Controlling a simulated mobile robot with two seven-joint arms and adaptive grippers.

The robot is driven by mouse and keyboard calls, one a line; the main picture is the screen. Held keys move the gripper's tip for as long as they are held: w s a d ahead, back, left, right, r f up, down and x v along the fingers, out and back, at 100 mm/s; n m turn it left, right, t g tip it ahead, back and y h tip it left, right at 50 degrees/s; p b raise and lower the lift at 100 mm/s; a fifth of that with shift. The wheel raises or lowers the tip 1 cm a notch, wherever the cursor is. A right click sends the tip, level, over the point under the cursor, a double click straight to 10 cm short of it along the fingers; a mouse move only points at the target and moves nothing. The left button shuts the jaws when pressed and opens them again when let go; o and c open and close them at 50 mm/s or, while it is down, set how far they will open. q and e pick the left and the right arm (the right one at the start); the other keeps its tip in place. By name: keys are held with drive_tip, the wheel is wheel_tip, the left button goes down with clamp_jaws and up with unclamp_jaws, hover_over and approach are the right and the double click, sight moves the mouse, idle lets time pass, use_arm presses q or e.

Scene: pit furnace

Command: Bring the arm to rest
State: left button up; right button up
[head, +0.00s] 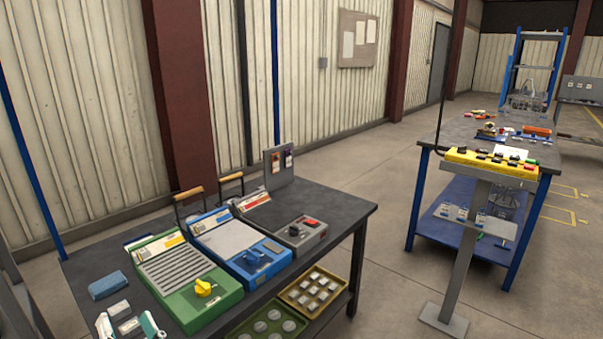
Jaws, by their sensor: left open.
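My left gripper (129,325) shows at the bottom left edge of the head view, over the near left corner of the dark workbench (335,205). Its two pale fingers with teal parts stand apart, so it is open. Small grey-white pieces (118,308) show between and just beyond the fingers; I cannot tell whether the fingers touch them. Most of the left arm is out of the picture. My right gripper is not in view.
On the bench are a blue block (108,285), a green device (182,279) with a yellow knob, a blue device (238,245) and a grey switch box (301,235). Trays (313,291) sit below. A yellow control panel (490,162) stands right; open floor lies between.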

use_arm(q)
drive_tip(key=d+r+m+t+h+p, duration=0.2)
drive_tip(key=d+r+m+t+h, duration=0.25)
drive_tip(key=m, duration=0.65)
drive_tip(key=s+d+f+m+t+h+p, duration=0.25)
drive_tip(key=d+f+m+h, duration=0.75)
drive_tip(key=m, duration=0.6)
drive_tip(key=s+a+f+m+g+h+p, duration=0.1)
drive_tip(key=s+f+m+g, duration=0.4)
drive_tip(key=f, duration=0.5)
drive_tip(key=s+a+f+m+g+h+p, duration=0.1)
drive_tip(key=s+f+m+g, duration=0.5)
drive_tip(key=s+f+m, duration=0.3)
drive_tip(key=shift+s+a+f, duration=0.35)
drive_tip(key=shift+s+f, duration=0.05)
drive_tip(key=shift+f, duration=0.25)
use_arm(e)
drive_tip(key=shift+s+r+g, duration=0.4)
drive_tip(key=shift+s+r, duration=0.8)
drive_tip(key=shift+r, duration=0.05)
